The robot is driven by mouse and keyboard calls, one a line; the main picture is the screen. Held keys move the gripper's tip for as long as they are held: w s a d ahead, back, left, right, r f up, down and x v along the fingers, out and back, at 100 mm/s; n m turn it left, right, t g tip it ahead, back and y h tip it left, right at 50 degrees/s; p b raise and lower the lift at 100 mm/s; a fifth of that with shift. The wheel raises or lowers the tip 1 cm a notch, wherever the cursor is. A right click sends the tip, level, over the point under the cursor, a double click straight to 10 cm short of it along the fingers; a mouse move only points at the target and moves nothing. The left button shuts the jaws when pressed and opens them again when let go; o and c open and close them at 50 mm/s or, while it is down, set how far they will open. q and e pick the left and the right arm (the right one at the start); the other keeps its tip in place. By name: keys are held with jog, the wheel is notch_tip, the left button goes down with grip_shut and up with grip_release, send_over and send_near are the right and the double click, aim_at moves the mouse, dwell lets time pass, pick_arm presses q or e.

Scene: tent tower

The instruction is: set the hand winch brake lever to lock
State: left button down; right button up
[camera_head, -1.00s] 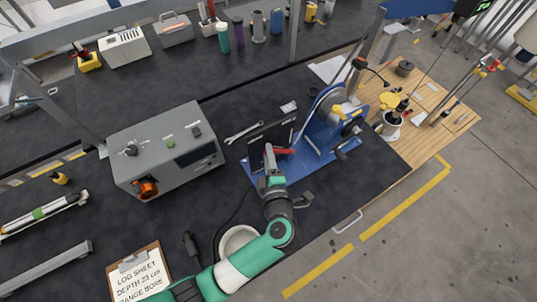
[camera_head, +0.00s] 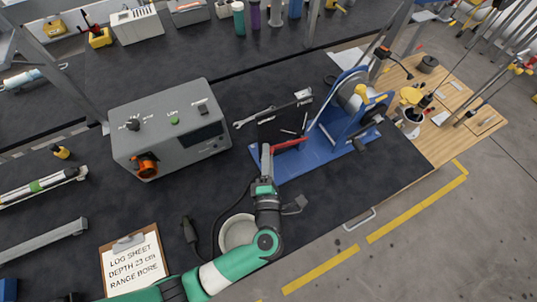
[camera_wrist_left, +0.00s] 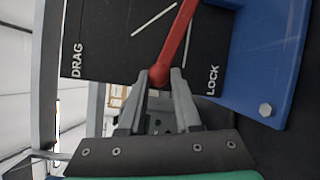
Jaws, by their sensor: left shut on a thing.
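The hand winch stands on a blue base (camera_head: 325,153), with a cable drum (camera_head: 350,95) and a black brake plate (camera_head: 275,128). A red brake lever (camera_head: 291,143) crosses the lower part of the plate. My left gripper (camera_head: 267,150) is shut on the lever's free end. In the left wrist view the lever (camera_wrist_left: 177,40) runs from the top to its rounded end between the fingertips (camera_wrist_left: 161,84). White lettering on the plate (camera_wrist_left: 105,25) reads DRAG at left and LOCK at right. The lever end lies between the two white marks, closer to the LOCK mark.
A grey control box (camera_head: 165,130) stands left of the winch, with a wrench (camera_head: 255,117) between them. A white bowl (camera_head: 237,232) and a clipboard (camera_head: 133,262) lie toward the front. Bare black table top (camera_head: 375,185) shows right of my arm.

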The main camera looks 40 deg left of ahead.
pick_arm(q)
jog(key=c, duration=0.6)
grip_release()
jog(key=shift+w+d+r, duration=0.1)
jog(key=shift+c, duration=0.2)
jog(key=p+v, duration=0.1)
jog(key=v, duration=1)
jog(key=shift+s+p, duration=0.3)
jog(key=shift+d, duration=0.15)
